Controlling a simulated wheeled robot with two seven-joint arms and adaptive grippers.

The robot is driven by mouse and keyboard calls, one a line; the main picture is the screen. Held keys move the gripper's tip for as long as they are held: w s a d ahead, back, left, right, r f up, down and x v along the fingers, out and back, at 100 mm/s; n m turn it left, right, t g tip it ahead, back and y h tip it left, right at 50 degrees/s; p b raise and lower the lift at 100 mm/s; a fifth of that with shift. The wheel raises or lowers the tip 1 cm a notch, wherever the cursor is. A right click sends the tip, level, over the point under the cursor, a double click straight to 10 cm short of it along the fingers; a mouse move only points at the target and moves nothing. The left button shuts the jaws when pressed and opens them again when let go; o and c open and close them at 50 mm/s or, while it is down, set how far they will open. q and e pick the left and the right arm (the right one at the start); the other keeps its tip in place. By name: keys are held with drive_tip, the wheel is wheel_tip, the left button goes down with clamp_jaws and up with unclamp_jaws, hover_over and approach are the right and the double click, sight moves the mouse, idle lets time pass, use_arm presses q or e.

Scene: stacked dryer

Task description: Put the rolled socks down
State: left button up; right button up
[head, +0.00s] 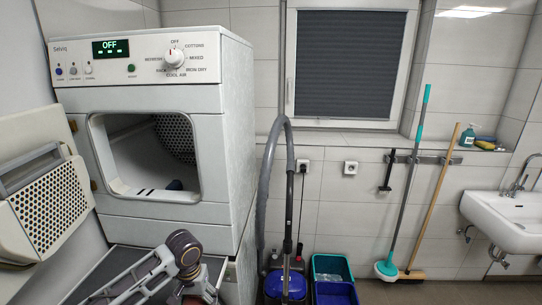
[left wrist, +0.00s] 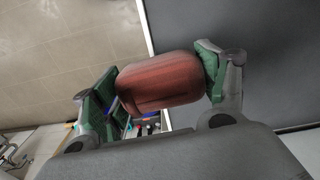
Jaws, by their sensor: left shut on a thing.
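The rolled socks (left wrist: 160,82) are a reddish-brown bundle in the left wrist view. They are pinched between the green pads of my left gripper (left wrist: 158,88). In the head view my left gripper (head: 184,266) is at the bottom, in front of the dryer, and a dark brownish roll (head: 185,250) at its fingers appears to be the socks. A dark grey flat surface (head: 112,268) lies below the dryer, and the gripper is near its right side. Whether the socks touch it I cannot tell. My right gripper is not in view.
The dryer (head: 220,100) has its door (head: 48,205) open at left. A grey hose (head: 265,190), a teal bin (head: 330,265) and a blue bin (head: 336,293) stand to the right.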

use_arm(q)
drive_tip(key=shift+s+f, duration=0.3)
drive_tip(key=shift+f, duration=0.1)
drive_tip(key=shift+w+r, duration=0.15)
idle(0.4)
